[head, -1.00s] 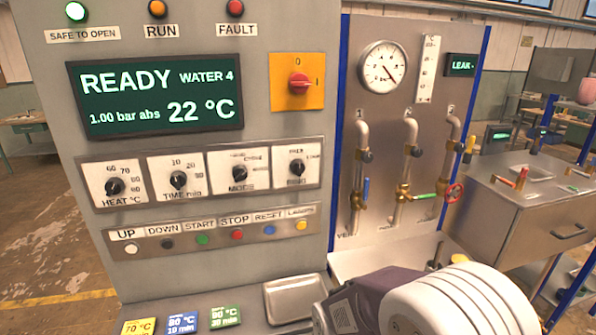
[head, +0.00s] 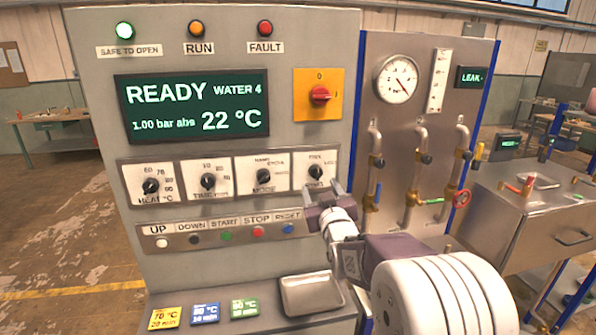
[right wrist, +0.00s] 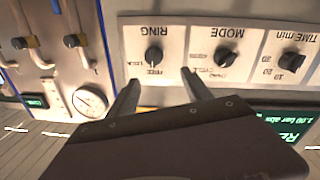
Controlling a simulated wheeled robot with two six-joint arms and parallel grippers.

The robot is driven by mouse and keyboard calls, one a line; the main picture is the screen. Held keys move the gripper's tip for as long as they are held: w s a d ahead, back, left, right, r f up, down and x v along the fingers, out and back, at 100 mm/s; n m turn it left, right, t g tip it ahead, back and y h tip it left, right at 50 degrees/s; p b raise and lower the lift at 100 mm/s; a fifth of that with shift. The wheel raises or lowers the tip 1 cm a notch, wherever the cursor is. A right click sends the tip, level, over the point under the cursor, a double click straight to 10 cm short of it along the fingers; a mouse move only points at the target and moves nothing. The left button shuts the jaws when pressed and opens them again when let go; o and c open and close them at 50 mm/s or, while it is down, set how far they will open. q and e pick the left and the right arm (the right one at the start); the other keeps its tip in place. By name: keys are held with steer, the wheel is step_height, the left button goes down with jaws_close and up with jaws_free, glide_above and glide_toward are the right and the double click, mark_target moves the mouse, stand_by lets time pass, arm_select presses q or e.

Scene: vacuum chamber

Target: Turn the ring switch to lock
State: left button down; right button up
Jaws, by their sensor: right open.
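The ring switch (head: 315,171) is a round black knob on a white plate, rightmost in the row of four knobs on the grey panel. In the right wrist view, which is upside down, the ring switch (right wrist: 153,56) sits under the word RING with small labels beside it. Its pointer seems to face the upper label, probably FREE. My right gripper (head: 323,190) is open and empty, just in front of and below the switch. In the right wrist view its two fingers (right wrist: 160,76) stand either side of the knob's line, apart from it. My left gripper is not in view.
The MODE knob (head: 264,176) is close on the left. A metal tray (head: 311,294) and coloured cards (head: 205,314) lie on the ledge. Pipes and valves (head: 421,158) stand to the right.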

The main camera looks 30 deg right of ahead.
mark_target(317, 175)
steer(key=p+x, duration=0.1)
steer(key=x, duration=0.2)
steer(key=p+x, duration=0.1)
steer(key=x, duration=0.2)
steer(key=d+f+p+x, duration=0.1)
steer(key=p+x, duration=0.1)
steer(key=x, duration=0.2)
steer(key=shift+s+d, duration=0.1)
steer(key=shift+s, duration=0.1)
steer(key=shift+w+d+f, duration=0.15)
steer(key=shift+w+d, duration=0.05)
steer(key=shift+s+a, duration=0.1)
steer(key=shift+a, duration=0.1)
steer(key=c, duration=0.3)
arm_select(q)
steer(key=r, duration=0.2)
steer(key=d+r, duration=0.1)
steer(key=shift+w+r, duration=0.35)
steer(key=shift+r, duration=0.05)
arm_select(e)
jaws_close()
